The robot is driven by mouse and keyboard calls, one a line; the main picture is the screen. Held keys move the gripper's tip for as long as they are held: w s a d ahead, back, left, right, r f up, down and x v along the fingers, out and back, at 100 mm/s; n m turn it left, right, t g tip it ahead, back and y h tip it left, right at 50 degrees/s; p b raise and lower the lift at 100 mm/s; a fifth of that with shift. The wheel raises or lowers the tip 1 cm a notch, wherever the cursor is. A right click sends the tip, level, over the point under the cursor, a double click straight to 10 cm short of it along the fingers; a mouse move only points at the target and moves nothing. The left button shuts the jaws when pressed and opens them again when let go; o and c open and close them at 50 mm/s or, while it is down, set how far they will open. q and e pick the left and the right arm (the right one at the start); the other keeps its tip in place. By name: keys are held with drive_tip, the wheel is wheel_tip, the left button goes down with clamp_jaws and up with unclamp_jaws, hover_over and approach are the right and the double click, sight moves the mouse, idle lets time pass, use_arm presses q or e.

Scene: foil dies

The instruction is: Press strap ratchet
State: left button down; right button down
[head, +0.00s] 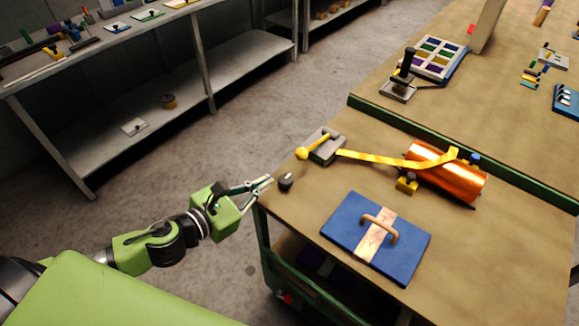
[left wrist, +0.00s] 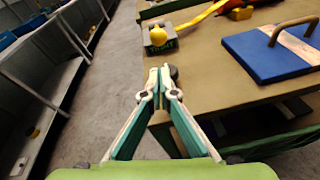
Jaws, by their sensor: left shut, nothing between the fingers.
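The strap ratchet is a grey block (head: 323,147) near the table's left edge, with a yellow lever that ends in a yellow ball knob (head: 301,153). It also shows in the left wrist view (left wrist: 162,40), ahead of the fingers. A yellow strap (head: 385,159) runs from it to the right, over a copper roll (head: 447,177). My left gripper (head: 270,180) is shut and empty at the table's front left corner, short of the ratchet and apart from it. The left wrist view shows its fingertips (left wrist: 160,72) together. My right gripper is not in view.
A small dark knob (head: 286,181) stands at the corner close to my left fingertips. A blue board with a wooden handle (head: 342,217) lies to the right. A black-handled press (head: 399,88) and a compartment tray (head: 461,67) stand on the far table. Shelves line the left.

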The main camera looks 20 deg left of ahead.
sight(288, 175)
use_arm(q)
drive_tip(key=shift+w+d+p, duration=0.25)
drive_tip(key=shift+w+p, duration=0.05)
drive_tip(key=shift+w, duration=0.3)
drive_tip(key=p+x, duration=0.2)
drive_tip(key=x, duration=0.6)
drive_tip(key=shift+w+d+f, duration=0.15)
drive_tip(key=shift+w+f, duration=0.05)
drive_tip(key=shift+w, duration=0.1)
